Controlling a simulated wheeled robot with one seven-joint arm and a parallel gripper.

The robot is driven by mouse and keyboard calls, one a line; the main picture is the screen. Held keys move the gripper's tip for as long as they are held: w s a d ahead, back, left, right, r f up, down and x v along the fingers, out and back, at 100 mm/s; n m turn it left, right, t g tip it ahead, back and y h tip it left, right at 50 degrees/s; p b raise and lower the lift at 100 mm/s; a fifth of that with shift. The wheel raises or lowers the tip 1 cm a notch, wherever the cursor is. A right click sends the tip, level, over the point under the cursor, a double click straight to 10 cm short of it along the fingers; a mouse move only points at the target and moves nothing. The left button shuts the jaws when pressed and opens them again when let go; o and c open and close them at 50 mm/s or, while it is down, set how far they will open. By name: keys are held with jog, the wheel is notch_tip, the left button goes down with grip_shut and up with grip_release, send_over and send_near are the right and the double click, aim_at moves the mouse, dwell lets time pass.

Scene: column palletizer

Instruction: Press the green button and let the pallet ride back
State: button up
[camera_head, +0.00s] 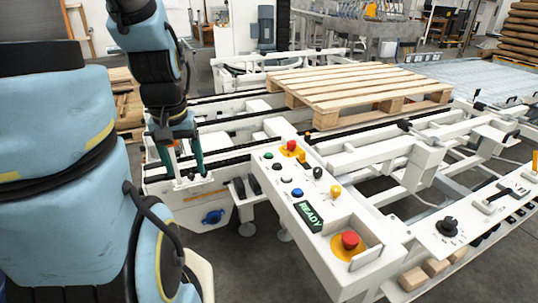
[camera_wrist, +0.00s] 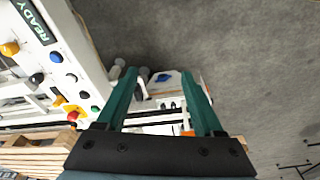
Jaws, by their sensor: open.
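The green button (camera_head: 268,155) sits at the far left end of the white control panel (camera_head: 330,262). It also shows left of my fingers in the wrist view (camera_wrist: 95,109). The wooden pallet (camera_head: 350,88) lies empty and flat on the conveyor rails beyond the panel; slats of it show at lower left in the wrist view (camera_wrist: 30,155). My gripper (camera_head: 182,172) is open and empty, pointing down left of the panel and apart from the green button. In the wrist view its two green fingers (camera_wrist: 160,74) are spread over the floor and white machine parts.
The panel carries a red-on-yellow button (camera_head: 291,147), white button (camera_head: 286,179), blue button (camera_head: 297,192), yellow knob (camera_head: 335,190), a lit READY sign (camera_head: 309,215) and a large red button (camera_head: 350,240). A second panel with a black knob (camera_head: 447,226) is at right. White frames surround the rails.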

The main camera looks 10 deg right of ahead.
grip_shut()
dwell(0.5)
dwell(1.3)
